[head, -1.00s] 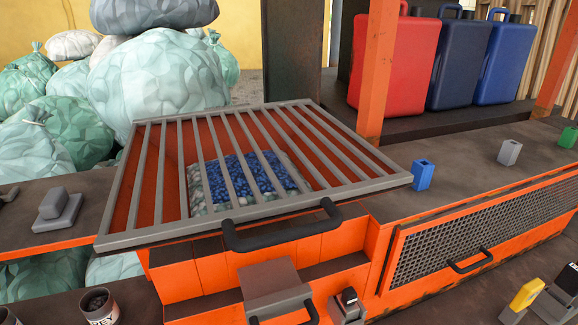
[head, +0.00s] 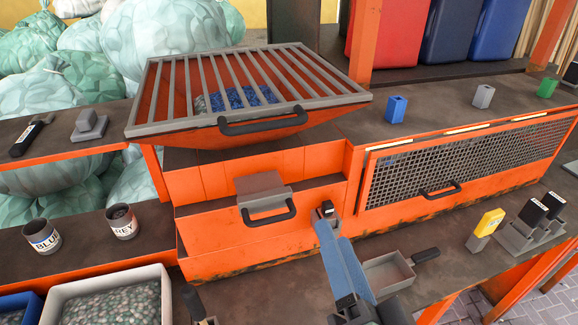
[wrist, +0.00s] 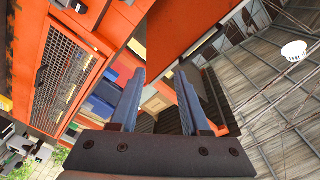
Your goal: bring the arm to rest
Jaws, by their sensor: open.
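My gripper (head: 334,234) rises from the lower edge of the head view, with its blue-grey fingers pointing up the picture toward the orange machine (head: 240,240). In the head view the fingertips overlap the area just below a small black-topped block (head: 326,209) on the machine front; I cannot tell whether they touch it. In the wrist view my gripper (wrist: 160,80) is open, its two fingers well apart with nothing between them. Beyond the fingers the wrist view shows orange panels and a mesh panel (wrist: 65,80) at the left.
A barred hopper (head: 245,122) holds blue and grey bits. A shallow grey pan (head: 388,272) lies right of the gripper. Labelled cups (head: 122,222) and a white tray (head: 58,287) of grey bits are at left.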

